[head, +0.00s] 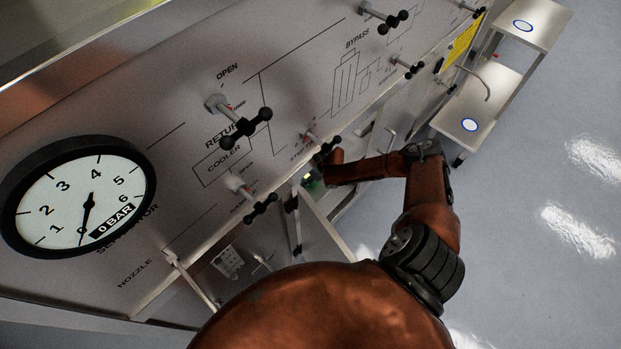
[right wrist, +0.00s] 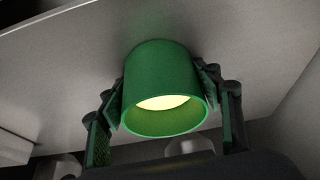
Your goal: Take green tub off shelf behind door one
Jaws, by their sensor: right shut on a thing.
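The green tub (right wrist: 166,85) is a short cylinder in the middle of the right wrist view. Its open end faces the camera, with a pale yellow glow inside. My right gripper (right wrist: 163,98) is shut on it, with a finger on each side. A grey flat surface (right wrist: 235,30) lies behind the tub; I cannot tell whether they touch. In the head view my right arm reaches into an opening low in the panel, where a small bit of green (head: 313,182) shows. An open door (head: 325,232) appears beside that opening. My left gripper is not in view.
The grey panel (head: 180,110) carries a pressure gauge (head: 82,197) and several black-handled valves, one (head: 245,128) sticking out above the opening. A stand with shelves (head: 485,105) bearing blue rings is at the upper right. The floor (head: 550,180) on the right is clear.

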